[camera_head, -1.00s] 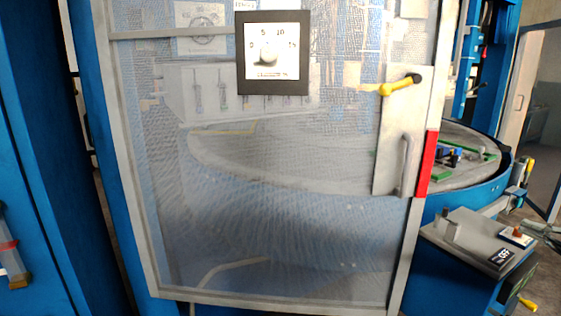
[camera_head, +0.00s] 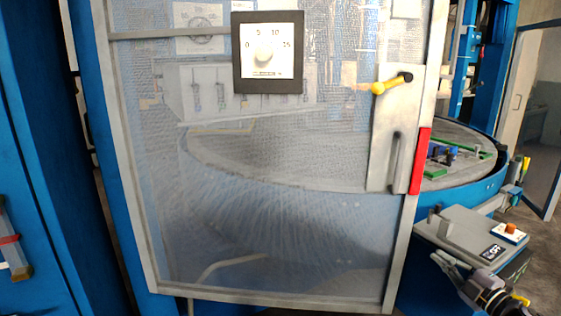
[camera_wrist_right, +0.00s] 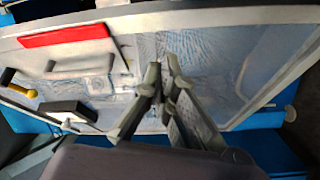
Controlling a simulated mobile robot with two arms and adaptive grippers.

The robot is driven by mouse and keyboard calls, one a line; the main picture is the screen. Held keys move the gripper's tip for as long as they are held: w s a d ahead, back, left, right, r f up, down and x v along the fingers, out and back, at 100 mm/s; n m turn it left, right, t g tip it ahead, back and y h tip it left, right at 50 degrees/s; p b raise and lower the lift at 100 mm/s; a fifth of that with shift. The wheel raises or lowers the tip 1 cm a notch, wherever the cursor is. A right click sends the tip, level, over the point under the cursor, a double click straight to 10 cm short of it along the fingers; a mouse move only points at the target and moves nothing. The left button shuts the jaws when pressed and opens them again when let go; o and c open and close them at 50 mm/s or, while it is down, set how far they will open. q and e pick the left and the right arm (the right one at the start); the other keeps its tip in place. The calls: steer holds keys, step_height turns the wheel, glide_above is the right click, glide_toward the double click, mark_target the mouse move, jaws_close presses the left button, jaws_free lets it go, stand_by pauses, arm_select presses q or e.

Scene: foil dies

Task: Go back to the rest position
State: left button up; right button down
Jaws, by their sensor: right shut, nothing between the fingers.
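My right gripper (camera_head: 443,262) is at the lower right of the head view, in front of the control box (camera_head: 452,238). Its fingers look closed and empty, and it is apart from the mesh door. In the right wrist view the fingers (camera_wrist_right: 160,75) meet at their tips with nothing between them, with the door (camera_wrist_right: 215,60) behind them. My left gripper is not in view.
The mesh door (camera_head: 270,220) looks shut, with a yellow latch handle (camera_head: 388,86), a grey pull handle (camera_head: 396,160) and a dial (camera_head: 266,55). The control box display reads OFF and carries an orange button (camera_head: 510,229). A blue round table (camera_head: 480,190) stands behind at right.

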steer(key=s+a+f+m+g+h, duration=0.4)
steer(key=s+a+f+m+h, duration=0.3)
steer(key=s+a+f+m, duration=0.6)
steer(key=s+a+f+m+g, duration=0.1)
steer(key=s+a+f+g, duration=0.15)
steer(key=s, duration=0.65)
steer(key=s+a+f+m+g, duration=0.1)
steer(key=s+a+f+g, duration=0.2)
steer(key=s, duration=0.7)
steer(key=s+a+f+m+g, duration=0.1)
steer(key=s+a+f+g, duration=0.15)
steer(key=s+g, duration=0.45)
steer(key=s+f+t, duration=0.1)
steer(key=s+f, duration=0.1)
steer(key=f, duration=1.1)
steer(key=s+f, duration=0.3)
steer(key=f, duration=0.9)
steer(key=s+d+f+p, duration=0.1)
steer(key=s+d+f, duration=0.1)
steer(key=s+f, duration=1.2)
steer(key=shift+s+d+f+g+y, duration=0.25)
steer(key=shift+s+g, duration=0.2)
steer(key=shift+s, duration=0.4)
